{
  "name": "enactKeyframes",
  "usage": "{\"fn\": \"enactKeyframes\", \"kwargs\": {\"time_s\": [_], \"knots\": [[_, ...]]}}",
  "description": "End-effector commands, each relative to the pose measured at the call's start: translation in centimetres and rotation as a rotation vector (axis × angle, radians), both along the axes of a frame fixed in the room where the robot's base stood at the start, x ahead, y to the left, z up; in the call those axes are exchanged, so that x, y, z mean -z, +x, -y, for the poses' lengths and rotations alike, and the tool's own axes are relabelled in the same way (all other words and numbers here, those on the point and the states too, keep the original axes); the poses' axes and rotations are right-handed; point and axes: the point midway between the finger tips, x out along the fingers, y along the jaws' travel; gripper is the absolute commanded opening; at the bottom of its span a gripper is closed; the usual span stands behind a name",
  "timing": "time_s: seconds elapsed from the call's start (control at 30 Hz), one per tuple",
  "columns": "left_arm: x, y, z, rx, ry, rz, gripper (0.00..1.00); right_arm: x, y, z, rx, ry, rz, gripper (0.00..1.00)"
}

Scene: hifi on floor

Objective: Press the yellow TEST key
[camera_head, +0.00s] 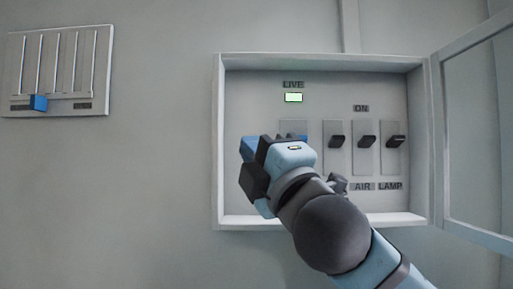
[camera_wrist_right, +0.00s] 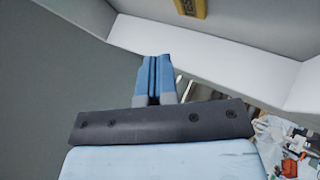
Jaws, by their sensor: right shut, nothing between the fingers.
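The yellow TEST key (camera_wrist_right: 190,7) shows at the top edge of the right wrist view, partly cut off, with dark lettering. In the head view it does not show; my right arm and gripper cover the lower left of the open wall box (camera_head: 218,120). My right gripper (camera_head: 249,148) is in front of that part of the box. In the right wrist view its blue fingers (camera_wrist_right: 155,75) are shut together and empty, with their tips below the key and apart from it in the picture. My left gripper is not in view.
The box holds a lit LIVE lamp (camera_head: 293,97) and several black switches, one of them above the AIR label (camera_head: 362,187). Its glazed door (camera_head: 474,130) stands open at the right. A slider panel (camera_head: 60,107) with a blue knob (camera_head: 38,103) hangs at the left. Bare wall lies between.

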Motion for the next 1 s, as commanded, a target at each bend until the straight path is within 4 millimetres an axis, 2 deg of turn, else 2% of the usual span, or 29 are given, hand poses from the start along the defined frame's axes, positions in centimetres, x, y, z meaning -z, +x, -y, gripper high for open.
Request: {"fn": "enactKeyframes", "kwargs": {"time_s": [0.1, 0.3, 1.0], "knots": [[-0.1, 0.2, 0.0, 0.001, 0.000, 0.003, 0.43, 0.0, 1.5, 0.0, 0.001, -0.001, -0.002, 0.00], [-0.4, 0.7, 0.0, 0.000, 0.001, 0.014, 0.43, 0.0, 2.7, 0.0, 0.000, -0.001, -0.001, 0.00], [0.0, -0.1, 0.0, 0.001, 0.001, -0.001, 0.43, 0.0, 2.9, 0.0, -0.001, -0.001, 0.000, 0.00]]}}
